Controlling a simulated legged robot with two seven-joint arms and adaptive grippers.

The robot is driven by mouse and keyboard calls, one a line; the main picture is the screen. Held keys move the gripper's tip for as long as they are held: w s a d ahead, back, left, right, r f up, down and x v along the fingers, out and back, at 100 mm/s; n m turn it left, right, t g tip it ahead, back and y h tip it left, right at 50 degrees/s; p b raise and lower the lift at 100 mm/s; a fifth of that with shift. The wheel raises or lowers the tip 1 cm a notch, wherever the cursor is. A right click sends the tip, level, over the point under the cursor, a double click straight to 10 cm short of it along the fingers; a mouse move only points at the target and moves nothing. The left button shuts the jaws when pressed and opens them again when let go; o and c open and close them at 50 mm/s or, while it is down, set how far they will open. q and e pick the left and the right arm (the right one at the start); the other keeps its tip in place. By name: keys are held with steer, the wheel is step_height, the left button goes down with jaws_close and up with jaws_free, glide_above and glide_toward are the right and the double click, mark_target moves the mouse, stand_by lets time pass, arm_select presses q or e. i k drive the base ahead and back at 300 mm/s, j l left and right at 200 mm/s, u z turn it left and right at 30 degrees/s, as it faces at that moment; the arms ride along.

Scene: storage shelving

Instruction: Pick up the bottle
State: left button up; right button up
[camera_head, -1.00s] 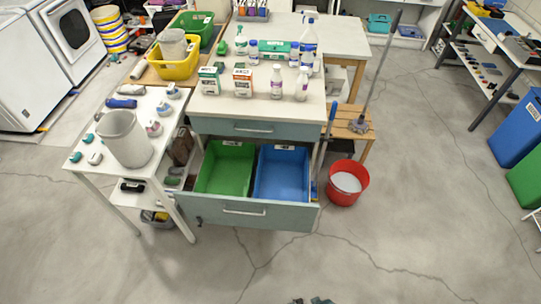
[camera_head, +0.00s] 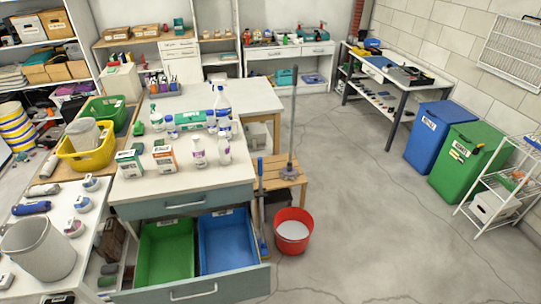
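Several bottles stand upright on the white counter (camera_head: 160,190). A white bottle with a purple label (camera_head: 198,153) stands near the front, and a similar white bottle (camera_head: 224,150) stands to its right. A larger spray bottle with a blue label (camera_head: 222,108) stands behind them. I cannot tell which bottle the task means. Neither of my grippers is in view.
Two small boxes (camera_head: 164,158) stand left of the front bottles. Below the counter an open drawer (camera_head: 205,288) holds a green bin (camera_head: 165,250) and a blue bin (camera_head: 225,240). A red bucket (camera_head: 292,232) stands on the floor.

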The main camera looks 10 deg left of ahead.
mark_target(199, 157)
steer(key=i+l+z, duration=0.3)
steer(key=i, duration=0.75)
steer(key=i+z, duration=0.35)
steer(key=i, duration=1.35)
steer(key=i+u, duration=0.15)
steer(key=i, duration=0.55)
steer(key=i+l, duration=0.15)
steer(key=i, duration=0.5)
steer(key=i+l+u, duration=0.1)
steer(key=i, duration=0.6)
steer(key=u, duration=0.45)
steer(key=i+u, duration=0.1)
steer(key=u, duration=0.35)
steer(key=l+u, duration=0.1)
steer(key=u, duration=0.8)
steer(key=l+u, duration=0.1)
steer(key=u, duration=2.35)
